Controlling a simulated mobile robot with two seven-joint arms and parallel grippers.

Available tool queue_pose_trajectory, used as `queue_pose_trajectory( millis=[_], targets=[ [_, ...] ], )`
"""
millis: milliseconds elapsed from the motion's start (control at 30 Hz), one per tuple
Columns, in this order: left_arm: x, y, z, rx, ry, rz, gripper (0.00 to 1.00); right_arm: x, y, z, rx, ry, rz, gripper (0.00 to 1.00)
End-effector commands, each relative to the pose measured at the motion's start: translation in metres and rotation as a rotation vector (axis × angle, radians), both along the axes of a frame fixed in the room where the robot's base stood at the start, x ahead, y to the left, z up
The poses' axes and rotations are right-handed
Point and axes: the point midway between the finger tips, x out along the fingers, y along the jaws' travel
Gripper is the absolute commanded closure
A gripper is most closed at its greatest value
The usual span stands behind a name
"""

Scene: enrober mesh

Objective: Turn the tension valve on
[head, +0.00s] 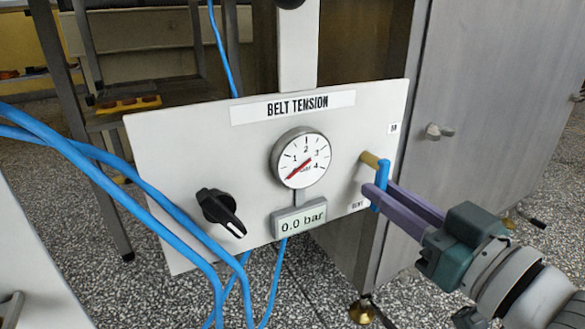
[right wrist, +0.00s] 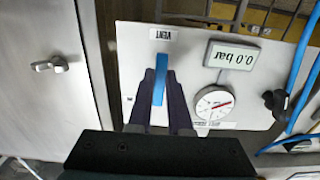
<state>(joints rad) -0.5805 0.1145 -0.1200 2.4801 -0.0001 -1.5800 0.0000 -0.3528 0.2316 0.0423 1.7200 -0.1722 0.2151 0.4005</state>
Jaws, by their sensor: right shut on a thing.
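The tension valve has a blue lever (head: 381,184) on a brass-coloured stem (head: 370,160) at the right edge of the BELT TENSION panel (head: 165,150). The lever hangs down, towards the VENT label (right wrist: 163,34). A small label (head: 393,128) above the valve is too small to read surely. My right gripper (head: 377,193) is shut on the lever, with one purple finger on each side. In the right wrist view the lever (right wrist: 159,80) stands between the fingers. The gauge (head: 301,158) has its red needle at the low end, and the display (head: 300,221) reads 0.0 bar. My left gripper is out of view.
A black rotary knob (head: 221,211) sits at the panel's lower left. Blue hoses (head: 120,165) cross in front of the panel's left side. A grey metal cabinet (head: 490,110) with a latch handle (head: 438,132) stands close behind my right gripper.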

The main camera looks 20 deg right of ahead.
Motion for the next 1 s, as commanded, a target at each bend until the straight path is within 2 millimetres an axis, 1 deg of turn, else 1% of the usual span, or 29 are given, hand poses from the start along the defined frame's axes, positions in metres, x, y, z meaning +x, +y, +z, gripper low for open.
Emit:
queue_pose_trajectory(
  millis=[267, 467, 667, 1000],
  targets=[
    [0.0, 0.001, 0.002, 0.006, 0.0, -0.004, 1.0, 0.0, 0.0, 0.0, -0.015, -0.001, 0.0, 1.0],
    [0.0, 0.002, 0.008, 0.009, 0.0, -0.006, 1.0, 0.0, -0.003, 0.002, -0.089, -0.007, -0.001, 1.0],
    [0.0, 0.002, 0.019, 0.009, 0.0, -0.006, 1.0, 0.001, -0.008, 0.003, -0.234, -0.016, -0.001, 1.0],
    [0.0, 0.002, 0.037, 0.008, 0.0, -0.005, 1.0, 0.001, -0.017, 0.007, -0.554, -0.041, -0.001, 1.0]
  ],
)
